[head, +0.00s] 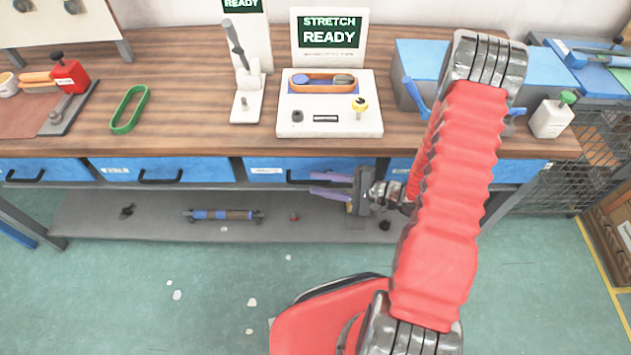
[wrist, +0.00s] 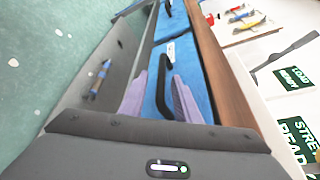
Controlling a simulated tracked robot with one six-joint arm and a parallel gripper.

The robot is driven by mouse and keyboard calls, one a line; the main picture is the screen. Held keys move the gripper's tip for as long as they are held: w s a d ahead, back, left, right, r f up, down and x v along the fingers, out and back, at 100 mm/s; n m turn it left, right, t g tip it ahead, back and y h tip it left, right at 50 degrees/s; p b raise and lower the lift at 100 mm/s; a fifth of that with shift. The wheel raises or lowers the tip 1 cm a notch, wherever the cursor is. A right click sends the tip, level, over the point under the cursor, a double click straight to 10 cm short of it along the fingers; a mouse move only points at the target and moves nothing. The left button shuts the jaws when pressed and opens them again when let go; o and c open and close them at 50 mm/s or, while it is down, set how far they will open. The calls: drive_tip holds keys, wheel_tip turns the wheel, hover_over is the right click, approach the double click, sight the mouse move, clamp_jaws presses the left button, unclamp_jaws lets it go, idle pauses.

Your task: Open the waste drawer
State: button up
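The bench front has a row of blue drawers with black bar handles. My gripper (head: 322,185) is at the third drawer from the left (head: 268,165), its purple fingers spread apart and pointing left. In the wrist view my gripper (wrist: 160,92) is open, and the drawer's black handle (wrist: 164,80) shows between its two fingers, closer to the right one. I cannot tell whether a finger touches the handle. The drawer looks shut. Its white label is too small to read, so I cannot tell which drawer is the waste drawer.
A grey lower shelf (head: 90,215) under the drawers holds a blue-brown roller (head: 222,215) and small parts. The wooden bench top (head: 185,100) carries a white stretch device (head: 330,120) and a green loop (head: 129,110). The green floor in front is mostly clear.

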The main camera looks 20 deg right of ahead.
drive_tip(key=shift+x, duration=1.15)
clamp_jaws()
drive_tip(key=shift+s+d, duration=0.1)
drive_tip(key=shift+d, duration=0.1)
drive_tip(key=shift+a, duration=0.2)
